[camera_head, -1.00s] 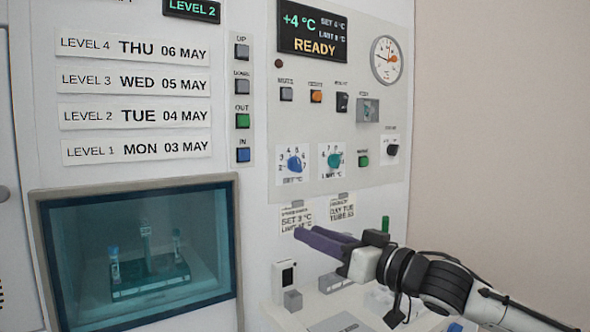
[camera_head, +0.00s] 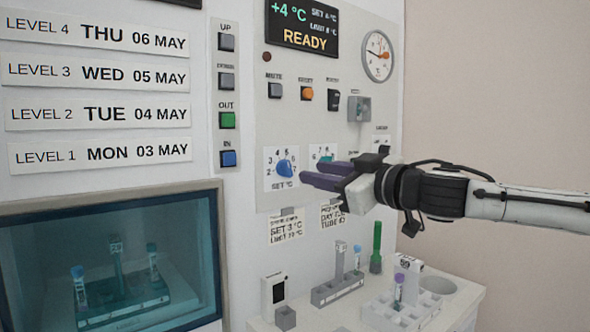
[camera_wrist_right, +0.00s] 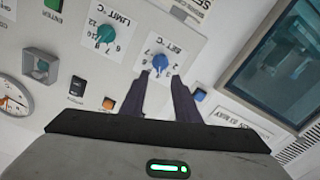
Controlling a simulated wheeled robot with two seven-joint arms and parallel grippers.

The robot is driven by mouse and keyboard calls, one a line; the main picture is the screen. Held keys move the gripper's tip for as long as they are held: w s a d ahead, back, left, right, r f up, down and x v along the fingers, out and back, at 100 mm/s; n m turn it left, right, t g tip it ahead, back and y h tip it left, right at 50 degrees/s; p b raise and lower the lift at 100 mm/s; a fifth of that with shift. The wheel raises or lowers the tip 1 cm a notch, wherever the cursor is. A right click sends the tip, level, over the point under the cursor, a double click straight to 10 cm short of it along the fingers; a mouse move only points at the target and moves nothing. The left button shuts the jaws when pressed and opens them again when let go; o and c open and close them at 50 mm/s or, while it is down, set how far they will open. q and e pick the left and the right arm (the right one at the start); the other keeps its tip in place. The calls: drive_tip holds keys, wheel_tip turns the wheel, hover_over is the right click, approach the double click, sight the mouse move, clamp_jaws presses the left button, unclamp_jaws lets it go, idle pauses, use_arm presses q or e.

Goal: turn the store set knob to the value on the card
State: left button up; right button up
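The blue set knob (camera_head: 285,168) is on a white dial plate marked SET °C on the panel; it also shows in the right wrist view (camera_wrist_right: 160,63). A card (camera_head: 286,229) below reads SET 3 °C, with a smaller limit line I cannot read surely. My right gripper (camera_head: 318,175) is open and empty, its purple fingers just right of the set knob in the head view. In the right wrist view the two fingertips (camera_wrist_right: 161,84) point at the knob, apart from each other, the knob showing beyond the gap. My left gripper is not in view.
The teal limit knob (camera_head: 326,151) is partly hidden behind my right gripper. The display (camera_head: 302,24) reads +4 °C and READY; its small set line is blurred. A second card (camera_head: 331,215) hangs beside the first. Tube racks (camera_head: 337,289) stand on the shelf below.

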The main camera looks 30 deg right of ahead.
sight(289, 168)
drive_tip(key=shift+w+a+b, duration=0.2)
drive_tip(key=shift+w+b, duration=0.15)
drive_tip(key=shift+w, duration=1.65)
drive_tip(key=shift+w+a+b, duration=0.15)
drive_tip(key=shift+w+b, duration=0.2)
drive_tip(key=shift+w, duration=1.65)
clamp_jaws()
